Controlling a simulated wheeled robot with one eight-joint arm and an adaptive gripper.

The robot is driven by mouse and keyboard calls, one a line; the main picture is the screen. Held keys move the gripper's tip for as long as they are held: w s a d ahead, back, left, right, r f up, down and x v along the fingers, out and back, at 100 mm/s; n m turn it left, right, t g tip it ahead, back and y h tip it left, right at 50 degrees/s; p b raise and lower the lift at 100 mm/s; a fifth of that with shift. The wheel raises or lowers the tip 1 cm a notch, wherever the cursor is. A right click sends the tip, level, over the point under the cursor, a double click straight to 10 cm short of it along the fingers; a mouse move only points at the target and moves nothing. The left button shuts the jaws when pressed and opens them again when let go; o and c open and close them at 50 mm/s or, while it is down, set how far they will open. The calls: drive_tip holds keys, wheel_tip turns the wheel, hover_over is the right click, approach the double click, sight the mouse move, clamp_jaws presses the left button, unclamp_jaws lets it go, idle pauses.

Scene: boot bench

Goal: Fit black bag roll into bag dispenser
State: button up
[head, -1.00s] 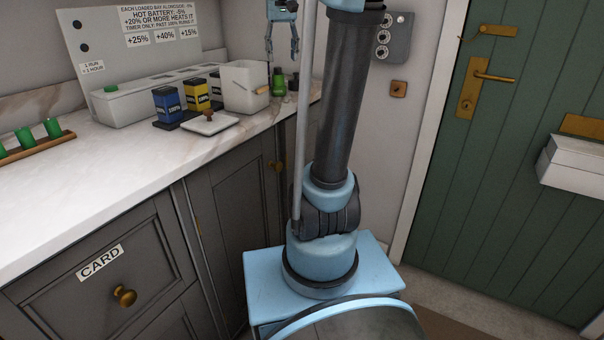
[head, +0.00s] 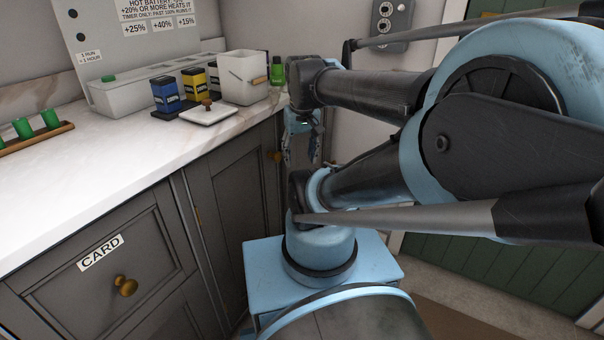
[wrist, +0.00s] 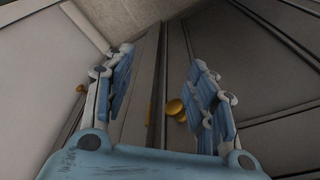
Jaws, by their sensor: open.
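I cannot make out a black bag roll or a bag dispenser in either view. My gripper (head: 301,150) hangs fingers-down beside the counter's far end, in front of the dark cabinet fronts and below the worktop level. In the wrist view its two blue fingers (wrist: 162,92) stand wide apart with nothing between them but cabinet fronts and brass knobs (wrist: 175,108) beyond. My arm hides much of the right side of the head view.
The white worktop (head: 95,165) holds a slotted white box (head: 135,95), blue (head: 165,95) and yellow (head: 193,85) packs, a white lid (head: 208,114), a white bin (head: 243,78), a green bottle (head: 278,72) and a tray of green cylinders (head: 35,138). A green door (head: 480,265) stands right.

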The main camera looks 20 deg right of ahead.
drive_tip(key=s+f, duration=0.2)
drive_tip(key=f, duration=0.1)
drive_tip(key=s+f, duration=0.1)
drive_tip(key=f, duration=0.1)
drive_tip(key=shift+w+f, duration=0.2)
drive_tip(key=shift+w, duration=0.3)
